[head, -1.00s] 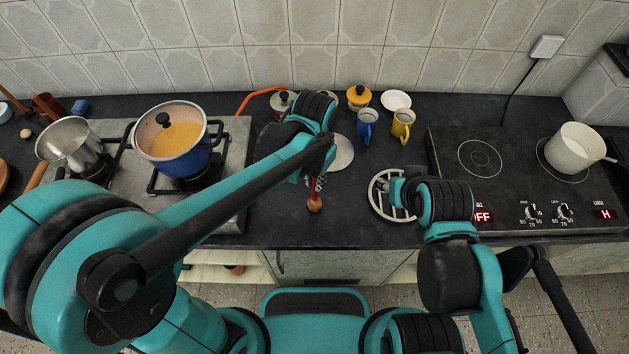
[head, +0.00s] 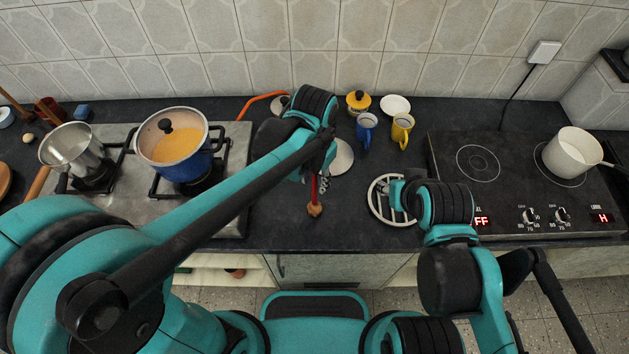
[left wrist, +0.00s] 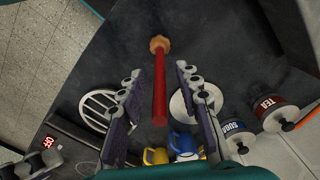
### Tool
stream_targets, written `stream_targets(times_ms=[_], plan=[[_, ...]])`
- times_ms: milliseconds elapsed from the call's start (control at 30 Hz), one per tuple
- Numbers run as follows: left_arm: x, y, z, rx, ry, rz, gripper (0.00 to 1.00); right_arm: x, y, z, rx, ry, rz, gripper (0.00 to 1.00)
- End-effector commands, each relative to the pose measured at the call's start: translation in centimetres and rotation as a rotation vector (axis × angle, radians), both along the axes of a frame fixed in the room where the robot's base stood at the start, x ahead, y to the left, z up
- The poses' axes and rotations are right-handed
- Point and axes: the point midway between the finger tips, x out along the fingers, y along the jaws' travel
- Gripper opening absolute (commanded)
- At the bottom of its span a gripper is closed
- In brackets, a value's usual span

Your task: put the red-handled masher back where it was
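The masher has a red handle (head: 314,190) with a tan knob on its end, near the front of the dark counter in the head view. In the left wrist view its red handle (left wrist: 160,90) runs down the middle between my fingers. My left gripper (left wrist: 157,72) is open, with a visible gap on each side of the handle. In the head view the left gripper (head: 318,178) is partly hidden behind its own arm.
A pale round disc (head: 343,157) lies just behind the left gripper. Blue (head: 366,130) and yellow (head: 401,131) mugs stand behind. A blue pot (head: 187,166) is on the left hob, a white saucepan (head: 573,153) on the right one. Labelled canisters (left wrist: 273,110) stand nearby.

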Motion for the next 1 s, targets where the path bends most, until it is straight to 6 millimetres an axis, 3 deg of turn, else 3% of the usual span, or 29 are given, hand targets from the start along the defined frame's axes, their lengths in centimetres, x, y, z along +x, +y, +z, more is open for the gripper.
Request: stream_targets(times_ms=[100, 300, 500, 700, 867, 1000], plan=[[0.0, 0.0, 3.3, 0.000, 0.000, 0.000, 0.34, 0.0, 0.0, 1.4, 0.000, 0.000, 0.000, 0.40], [0.0, 0.0, 7.2, 0.000, 0.000, 0.000, 0.34, 0.0, 0.0, 2.7, 0.000, 0.000, 0.000, 0.40], [0.0, 0.0, 9.1, 0.000, 0.000, 0.000, 0.34, 0.0, 0.0, 3.1, 0.000, 0.000, 0.000, 0.40], [-0.1, 0.4, 9.3, -0.003, -0.006, 0.009, 0.34, 0.0, 0.0, 3.1, 0.000, 0.000, 0.000, 0.40], [-0.6, 3.8, 9.8, -0.040, -0.092, 0.102, 0.34, 0.0, 0.0, 3.1, 0.000, 0.000, 0.000, 0.40], [-1.9, 9.0, 10.1, -0.096, -0.247, 0.260, 0.34, 0.0, 0.0, 3.1, 0.000, 0.000, 0.000, 0.40]])
